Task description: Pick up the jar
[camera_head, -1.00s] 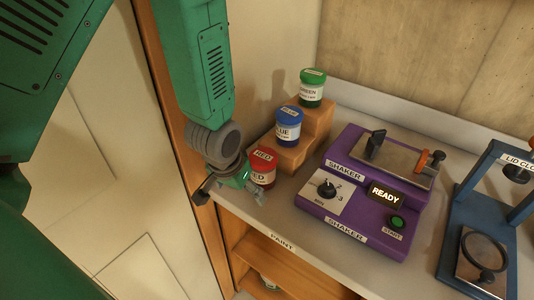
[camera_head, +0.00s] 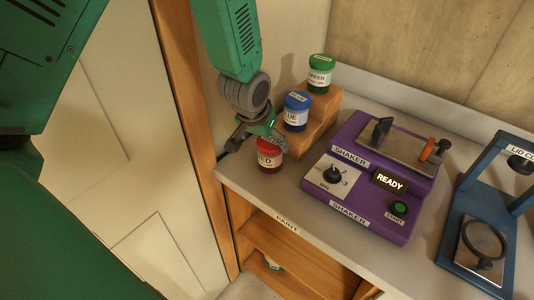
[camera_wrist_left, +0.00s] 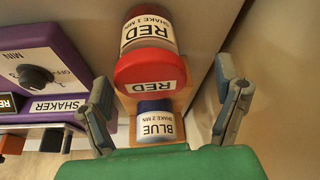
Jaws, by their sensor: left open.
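The red jar (camera_head: 269,158) is on the counter, partly hidden by my left gripper (camera_head: 262,140). The blue jar (camera_head: 296,112) and the green jar (camera_head: 320,74) stand on wooden steps behind it. My left gripper is open and empty at the red jar's top. In the left wrist view, the red jar (camera_wrist_left: 150,62) lies between the two spread fingers (camera_wrist_left: 162,74), with a gap on each side. The blue jar (camera_wrist_left: 155,122) shows beyond the red lid. My right gripper is not in view.
The stepped wooden stand (camera_head: 318,120) is right behind the red jar. A purple shaker (camera_head: 365,185) reading READY is to the right. A blue lid-closing press (camera_head: 480,215) stands farther right. The counter's front edge (camera_head: 285,218) carries a PAINT label, with wooden shelves (camera_head: 290,250) below.

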